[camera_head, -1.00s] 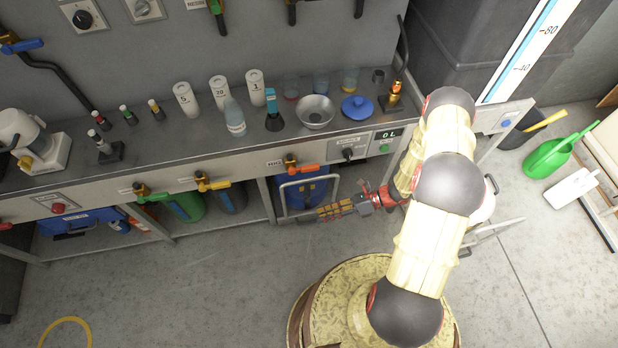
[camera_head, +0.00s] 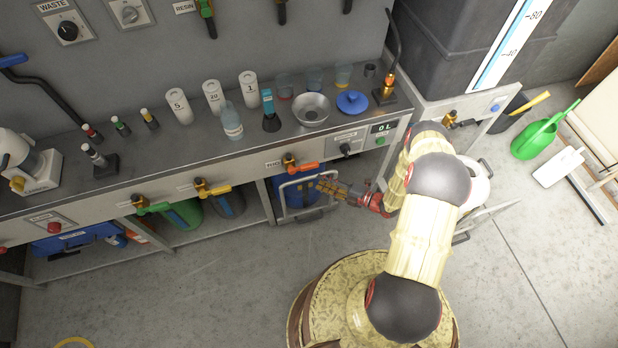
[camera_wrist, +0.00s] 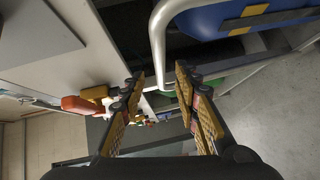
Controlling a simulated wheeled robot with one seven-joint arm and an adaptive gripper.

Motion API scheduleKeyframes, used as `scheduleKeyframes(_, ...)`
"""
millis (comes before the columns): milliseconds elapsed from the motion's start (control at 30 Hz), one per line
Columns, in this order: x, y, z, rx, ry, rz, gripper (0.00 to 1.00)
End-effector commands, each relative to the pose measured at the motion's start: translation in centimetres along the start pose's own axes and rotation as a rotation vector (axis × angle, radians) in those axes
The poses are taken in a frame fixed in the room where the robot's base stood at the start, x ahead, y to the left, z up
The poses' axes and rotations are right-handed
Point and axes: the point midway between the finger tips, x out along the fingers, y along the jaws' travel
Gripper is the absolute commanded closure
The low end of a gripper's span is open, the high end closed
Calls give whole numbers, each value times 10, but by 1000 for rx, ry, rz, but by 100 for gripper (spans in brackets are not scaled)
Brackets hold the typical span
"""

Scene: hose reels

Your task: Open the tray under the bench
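Under the bench, a blue drum (camera_head: 298,192) stands on a low dark tray (camera_head: 306,216) fronted by a pale bent-tube handle (camera_head: 281,200). The wrist view shows the handle (camera_wrist: 157,42) close up, with the blue drum (camera_wrist: 245,14) behind it. My gripper (camera_head: 319,184) is at the right part of the handle, level with its upper part. In the wrist view my gripper (camera_wrist: 160,75) is open, and the tube runs down into the gap between the fingertips. I cannot tell whether a finger touches it. The tray's inner part is hidden under the bench.
An orange-handled valve (camera_head: 300,167) sticks out of the bench front just above the handle. Green (camera_head: 180,212) and dark containers stand to the left. Floor in front is open.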

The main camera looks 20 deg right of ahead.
Motion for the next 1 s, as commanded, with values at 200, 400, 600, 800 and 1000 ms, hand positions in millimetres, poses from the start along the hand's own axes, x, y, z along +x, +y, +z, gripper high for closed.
scheduleKeyframes(200, 34, -2, -1, -3, 6, -1, 68)
scheduleKeyframes(400, 59, -2, -1, -4, 4, -1, 68)
scheduleKeyframes(600, 68, -1, -1, -3, 2, -1, 68)
scheduleKeyframes(800, 68, 0, -1, -3, 2, -1, 68)
scheduleKeyframes(1000, 68, 0, -1, -3, 2, -1, 79)
